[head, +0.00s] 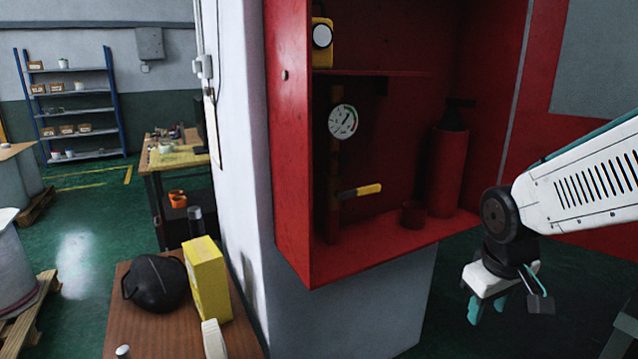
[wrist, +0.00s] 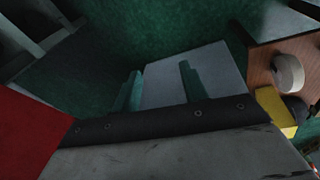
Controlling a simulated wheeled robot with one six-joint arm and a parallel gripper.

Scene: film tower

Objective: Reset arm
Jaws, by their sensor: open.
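My gripper (head: 490,310) hangs at the right in the head view, below and in front of the red cabinet's right side. It points down, with its teal fingers apart and nothing between them. In the wrist view the two teal fingers (wrist: 160,88) stand apart, with green floor and a pale grey surface beyond them. My white arm comes in from the right edge of the head view. The gripper appears clear of the cabinet and touches nothing that I can see.
The open red cabinet (head: 291,150) holds a gauge (head: 342,121), a yellow-handled valve (head: 362,190) and a red extinguisher (head: 448,165). A brown table (head: 150,335) at lower left bears a black helmet-like object (head: 156,282) and a yellow box (head: 206,278). Green floor is open at far left.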

